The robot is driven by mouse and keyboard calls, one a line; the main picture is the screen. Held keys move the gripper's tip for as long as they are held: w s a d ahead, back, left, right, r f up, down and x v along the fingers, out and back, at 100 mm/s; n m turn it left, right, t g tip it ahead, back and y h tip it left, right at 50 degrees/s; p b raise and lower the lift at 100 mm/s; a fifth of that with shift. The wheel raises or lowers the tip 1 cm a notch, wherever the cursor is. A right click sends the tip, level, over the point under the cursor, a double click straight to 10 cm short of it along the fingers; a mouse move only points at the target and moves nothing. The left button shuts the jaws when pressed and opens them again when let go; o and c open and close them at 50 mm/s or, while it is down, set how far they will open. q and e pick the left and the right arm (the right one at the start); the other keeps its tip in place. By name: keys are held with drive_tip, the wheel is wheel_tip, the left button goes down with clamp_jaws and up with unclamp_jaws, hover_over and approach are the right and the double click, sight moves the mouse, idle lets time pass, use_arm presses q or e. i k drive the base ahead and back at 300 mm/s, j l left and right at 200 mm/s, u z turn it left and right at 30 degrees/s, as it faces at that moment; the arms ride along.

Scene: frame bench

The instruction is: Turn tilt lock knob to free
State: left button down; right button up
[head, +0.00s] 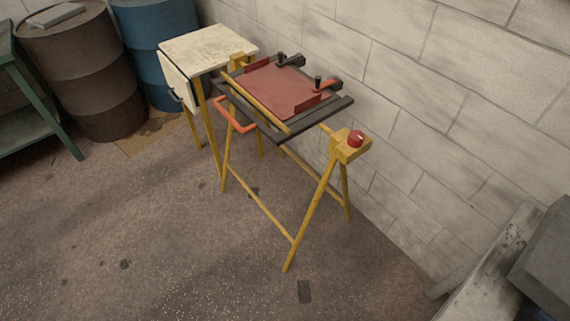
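The frame bench (331,178) stands against the block wall, with yellow legs and a dark tilting frame holding a red panel (270,84). Neither of my grippers is in the head view.
A cream-topped side table (208,48) stands left of the bench. A brown drum (82,75) and a blue drum (146,50) are behind it, with a green table (40,140) at far left. Grey objects (545,275) fill the bottom right corner. The floor in front is clear.

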sight(355, 138)
drive_tip(key=i+j, duration=0.3)
drive_tip(key=i+j+z, duration=0.1)
drive_tip(key=z, duration=0.35)
drive_tip(key=i+j+z, duration=0.15)
drive_tip(key=z, duration=0.35)
drive_tip(key=j+z, duration=0.25)
drive_tip(key=z, duration=0.2)
drive_tip(key=i+j, duration=0.05)
